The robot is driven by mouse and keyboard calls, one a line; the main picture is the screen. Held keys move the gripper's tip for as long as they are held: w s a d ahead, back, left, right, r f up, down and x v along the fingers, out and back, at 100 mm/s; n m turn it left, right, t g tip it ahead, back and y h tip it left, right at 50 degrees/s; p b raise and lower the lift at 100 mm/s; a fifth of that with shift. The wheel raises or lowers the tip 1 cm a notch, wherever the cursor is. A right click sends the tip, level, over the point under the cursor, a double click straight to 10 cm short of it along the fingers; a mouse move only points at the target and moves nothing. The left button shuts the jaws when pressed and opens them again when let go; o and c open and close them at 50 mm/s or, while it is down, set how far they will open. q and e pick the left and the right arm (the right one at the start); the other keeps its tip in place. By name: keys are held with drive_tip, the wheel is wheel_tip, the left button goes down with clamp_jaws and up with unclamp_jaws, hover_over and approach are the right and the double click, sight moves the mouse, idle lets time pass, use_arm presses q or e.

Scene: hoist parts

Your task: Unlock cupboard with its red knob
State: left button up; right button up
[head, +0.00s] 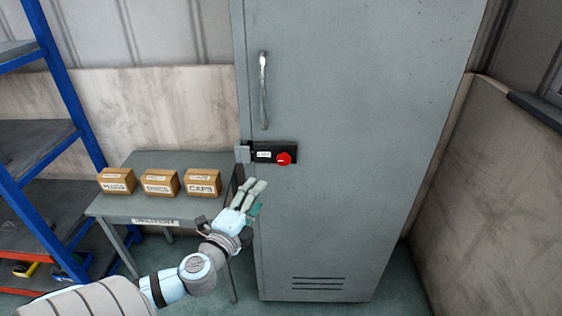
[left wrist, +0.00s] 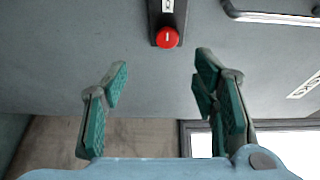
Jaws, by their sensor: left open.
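The grey cupboard (head: 345,220) stands upright with its door shut. Its red knob (head: 284,159) sits at the right end of a black lock plate (head: 291,148) below the door handle. The knob (left wrist: 167,38) also shows in the left wrist view, top centre, with a white mark on it. My left gripper (head: 254,190) is open and empty, below and left of the knob in the head view. In the left wrist view its fingers (left wrist: 160,85) are spread apart, and the knob lies beyond them, not touched. My right gripper is not in view.
A silver handle (head: 264,90) stands out above the lock. A grey table (head: 130,207) with several cardboard boxes (head: 160,182) stands left of the cupboard, close to my left arm. A blue-framed shelf (head: 75,110) is at far left. A wall (head: 480,180) is at right.

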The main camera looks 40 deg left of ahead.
sight(282, 161)
use_arm(q)
drive_tip(key=x, duration=0.4)
drive_tip(key=p+x, duration=0.1)
drive_tip(key=x, duration=0.4)
drive_tip(key=r+x, duration=0.1)
drive_tip(key=x, duration=0.4)
drive_tip(key=shift+w+d, duration=0.15)
drive_tip(key=shift+w, duration=0.05)
drive_tip(key=shift+c, duration=0.5)
